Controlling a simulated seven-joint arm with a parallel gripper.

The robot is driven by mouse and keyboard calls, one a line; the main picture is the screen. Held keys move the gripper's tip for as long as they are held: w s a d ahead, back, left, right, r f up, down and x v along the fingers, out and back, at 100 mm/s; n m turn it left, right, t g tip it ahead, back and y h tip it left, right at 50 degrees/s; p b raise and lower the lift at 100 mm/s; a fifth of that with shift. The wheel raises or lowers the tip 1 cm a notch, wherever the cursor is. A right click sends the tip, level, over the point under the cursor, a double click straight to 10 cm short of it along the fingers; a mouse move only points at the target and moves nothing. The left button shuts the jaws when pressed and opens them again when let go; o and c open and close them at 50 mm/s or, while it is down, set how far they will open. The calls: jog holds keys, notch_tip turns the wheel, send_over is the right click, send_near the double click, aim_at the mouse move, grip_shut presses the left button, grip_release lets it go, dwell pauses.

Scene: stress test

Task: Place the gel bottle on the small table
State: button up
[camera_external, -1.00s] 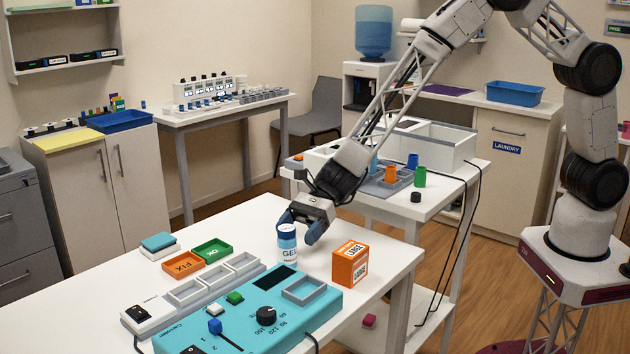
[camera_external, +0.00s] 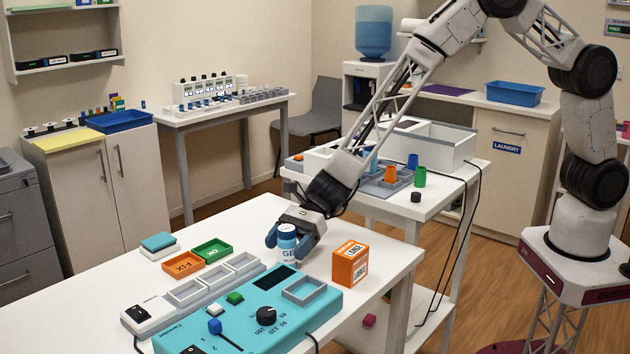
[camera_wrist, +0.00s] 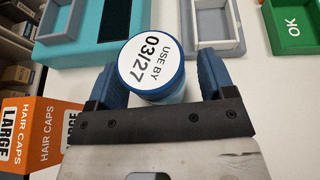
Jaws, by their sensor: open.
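The gel bottle (camera_external: 287,246) is a blue and white cylinder with a "GE" label showing. It stands upright on the white table (camera_external: 225,225) behind the teal panel. My gripper (camera_external: 292,240) is low over it, with one blue finger on each side of the bottle. In the wrist view the bottle's round white lid (camera_wrist: 149,62) reads "USE BY 03/27" and sits between the two open fingers (camera_wrist: 158,80). A gap shows beside the left finger; I cannot tell whether the right finger touches the bottle. Which table is the small table is not labelled.
The orange hair caps box (camera_external: 350,263) stands close to the right of the bottle. The teal panel (camera_external: 235,325) lies in front. Grey trays, an orange tray (camera_external: 184,264) and a green tray (camera_external: 211,251) lie to the left. A second white table (camera_external: 445,200) behind holds cups and bins.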

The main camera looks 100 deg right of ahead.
aim_at(290, 228)
jog(key=c, duration=1.1)
jog(key=shift+c, duration=0.2)
jog(key=shift+r, duration=0.15)
jog(key=shift+r, duration=0.5)
jog(key=shift+s+d+r, duration=0.1)
jog(key=shift+s+r, duration=0.1)
jog(key=shift+r, duration=0.4)
jog(key=shift+s+r, duration=0.15)
jog(key=shift+r, duration=0.4)
jog(key=s+d+r, duration=0.1)
jog(key=s+d, duration=0.1)
jog(key=s, duration=1.3)
jog(key=shift+d+r, duration=0.2)
jog(key=shift+d, duration=0.1)
